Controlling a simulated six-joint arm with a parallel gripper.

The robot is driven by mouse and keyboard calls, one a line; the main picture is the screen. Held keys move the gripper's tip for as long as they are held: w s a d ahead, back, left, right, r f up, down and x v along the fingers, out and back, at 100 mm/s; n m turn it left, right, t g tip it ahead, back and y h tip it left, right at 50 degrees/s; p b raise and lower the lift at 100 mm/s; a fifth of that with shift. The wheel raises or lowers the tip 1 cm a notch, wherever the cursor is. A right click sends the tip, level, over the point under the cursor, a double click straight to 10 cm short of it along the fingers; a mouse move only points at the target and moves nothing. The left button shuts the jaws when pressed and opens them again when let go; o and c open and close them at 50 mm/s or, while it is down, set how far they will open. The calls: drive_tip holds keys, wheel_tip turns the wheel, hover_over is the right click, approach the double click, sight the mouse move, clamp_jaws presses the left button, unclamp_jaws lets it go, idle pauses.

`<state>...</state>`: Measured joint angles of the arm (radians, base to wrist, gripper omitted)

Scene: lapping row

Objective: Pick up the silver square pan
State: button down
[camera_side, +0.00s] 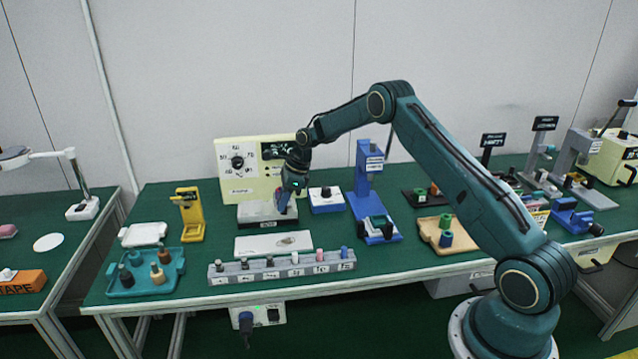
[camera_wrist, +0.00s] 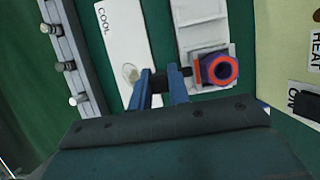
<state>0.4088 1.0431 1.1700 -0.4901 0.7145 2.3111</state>
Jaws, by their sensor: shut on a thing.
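The silver square pan (camera_wrist: 229,50) shows in the wrist view as a small pale square with a dark handle (camera_wrist: 186,72). A blue hexagonal piece with an orange-red ring (camera_wrist: 218,69) covers most of it. My gripper (camera_wrist: 163,82) is shut on the dark handle, at the pan's left side. In the side view my gripper (camera_side: 286,203) points down over the pale plate (camera_side: 258,210) in front of the cream control panel (camera_side: 235,169). There the pan is too small and hidden to make out, so I cannot tell whether it touches the plate.
A white COOL plate (camera_side: 262,245) lies in front, and a grey rack of several small pegs (camera_side: 240,274) stands at the bench edge. A blue box with a black knob (camera_side: 325,203) and a blue press (camera_side: 366,190) stand to the right. A yellow stand (camera_side: 189,215) is left.

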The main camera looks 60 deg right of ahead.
wheel_tip(320, 180, up, 8)
drive_tip(key=shift+r, duration=0.25)
idle(0.7)
